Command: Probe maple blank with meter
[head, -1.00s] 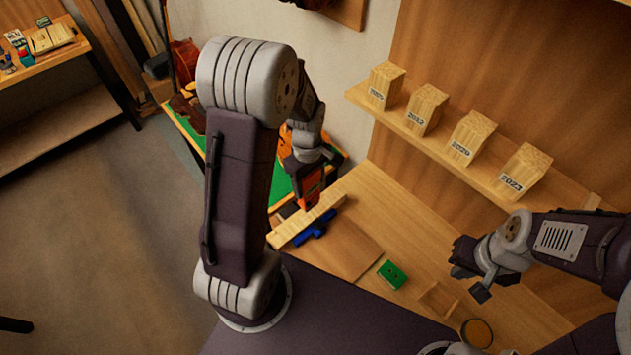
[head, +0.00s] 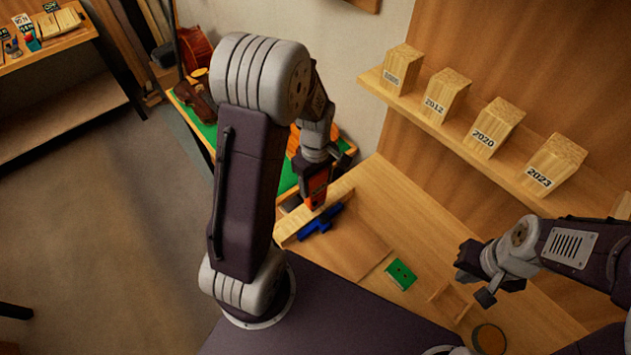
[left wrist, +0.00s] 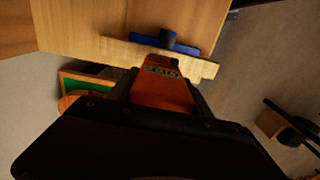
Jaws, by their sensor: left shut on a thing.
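The maple blank (head: 288,229) appears to be the pale strip of wood lying on the bench, with a blue clamp-like piece (head: 318,224) beside it. My left gripper (head: 316,172) is shut on the orange meter (head: 317,188). The meter points down at the blank. In the left wrist view the meter (left wrist: 162,92) overlaps the near edge of the blank (left wrist: 120,50), and the blue piece (left wrist: 168,41) lies beyond. I cannot tell whether the meter touches the wood. My right gripper (head: 476,279) looks open and empty above the bench's right part.
A green card-like piece (head: 401,274), a small wooden tray (head: 450,303) and a round dark dish (head: 488,338) sit on the bench. Several dated wooden blocks (head: 489,127) stand on the wall shelf (head: 455,139). A green-topped table (head: 289,181) stands behind my left arm.

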